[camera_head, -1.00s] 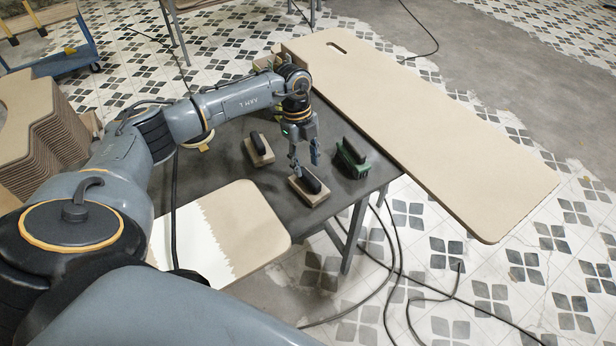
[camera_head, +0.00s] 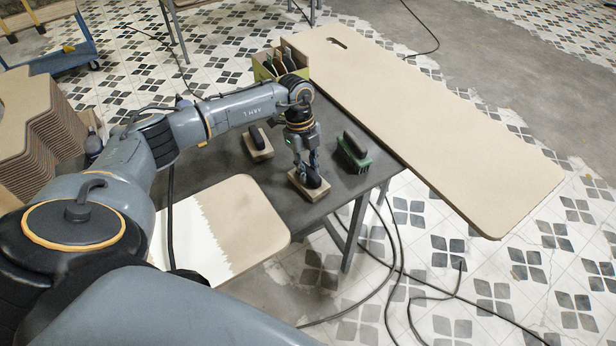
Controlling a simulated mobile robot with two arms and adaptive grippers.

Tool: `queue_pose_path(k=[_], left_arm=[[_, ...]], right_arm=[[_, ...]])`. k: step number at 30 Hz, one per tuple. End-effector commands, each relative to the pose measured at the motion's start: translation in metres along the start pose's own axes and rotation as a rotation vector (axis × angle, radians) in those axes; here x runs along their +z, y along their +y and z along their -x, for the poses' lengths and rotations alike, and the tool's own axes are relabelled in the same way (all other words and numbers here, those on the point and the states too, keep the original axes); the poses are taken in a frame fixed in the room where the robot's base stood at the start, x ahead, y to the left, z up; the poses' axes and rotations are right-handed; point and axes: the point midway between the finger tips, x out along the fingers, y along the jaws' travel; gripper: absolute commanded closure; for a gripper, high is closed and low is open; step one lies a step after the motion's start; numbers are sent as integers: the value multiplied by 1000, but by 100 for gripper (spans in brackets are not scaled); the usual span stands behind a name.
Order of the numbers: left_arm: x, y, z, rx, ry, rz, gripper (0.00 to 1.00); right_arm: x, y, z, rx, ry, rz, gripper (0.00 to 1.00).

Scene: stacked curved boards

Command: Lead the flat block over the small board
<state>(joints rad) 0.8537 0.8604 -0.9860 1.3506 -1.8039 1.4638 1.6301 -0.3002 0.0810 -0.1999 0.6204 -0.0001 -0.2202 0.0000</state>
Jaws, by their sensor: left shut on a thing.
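The flat block (camera_head: 298,190) is a pale wooden block with a black handle, lying on the dark table. My left gripper (camera_head: 308,175) is shut on its handle from above; the fingers hide part of the handle. The block looks to be resting on the table or very close to it. The small board (camera_head: 255,222) lies to its left at the table's front, with rounded corners. Its left part is white with a jagged edge, its right part bare tan. My right gripper is not in view.
A similar handled block (camera_head: 258,150) stands behind, and a green brush (camera_head: 354,153) stands to the right. A box with dark tools (camera_head: 282,66) is at the back. A long board (camera_head: 430,130) flanks the table's right. Stacked curved boards (camera_head: 40,125) stand at left.

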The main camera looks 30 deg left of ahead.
Motion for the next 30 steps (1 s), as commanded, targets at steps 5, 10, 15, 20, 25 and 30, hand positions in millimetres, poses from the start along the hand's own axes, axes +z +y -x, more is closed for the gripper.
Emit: queue_pose_path(k=[5, 10, 15, 20, 25, 30], left_arm=[[0, 0, 2, -1, 0, 0, 100], [-2, 0, 11, -1, 0, 0, 100], [-4, 0, 22, -2, 0, 0, 100], [-6, 0, 31, -2, 0, 0, 100], [-8, 0, 41, -2, 0, 0, 100], [-10, 0, 50, -1, 0, 0, 100]], right_arm=[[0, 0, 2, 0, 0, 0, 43], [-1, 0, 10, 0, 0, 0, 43], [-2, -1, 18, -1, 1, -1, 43], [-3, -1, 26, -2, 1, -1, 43], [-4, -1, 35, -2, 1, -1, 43], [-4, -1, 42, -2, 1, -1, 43]])
